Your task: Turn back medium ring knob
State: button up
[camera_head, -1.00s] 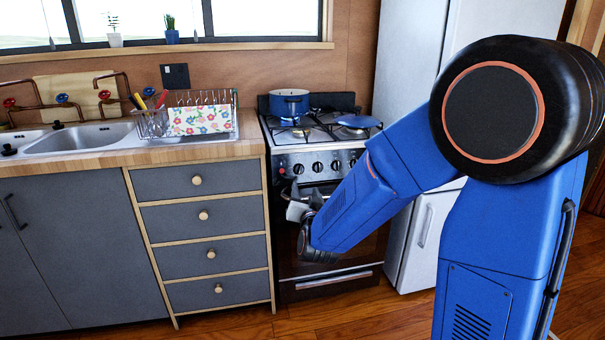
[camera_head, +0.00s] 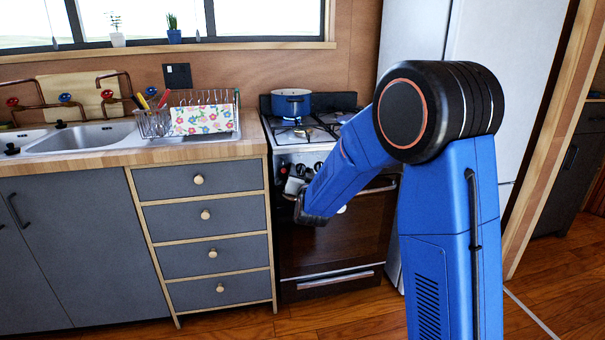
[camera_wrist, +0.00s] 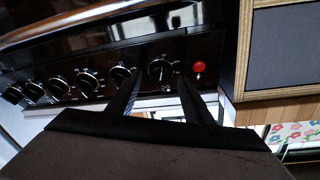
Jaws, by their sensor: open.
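The stove's black front panel carries a row of several round black knobs with white marks. In the wrist view my gripper (camera_wrist: 158,80) is open, its two dark fingers on either side of the knob (camera_wrist: 161,69) at the end of the row, next to a red light (camera_wrist: 199,66). I cannot tell whether the fingers touch it. A neighbouring knob (camera_wrist: 122,75) is close by the left finger. Which knob belongs to the medium ring is not clear. In the head view my gripper (camera_head: 295,184) is at the stove's left front; my arm hides most knobs.
A blue pot (camera_head: 291,103) stands on the stove's back left, with a bluish glow below it.

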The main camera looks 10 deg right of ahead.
jog(key=c, duration=1)
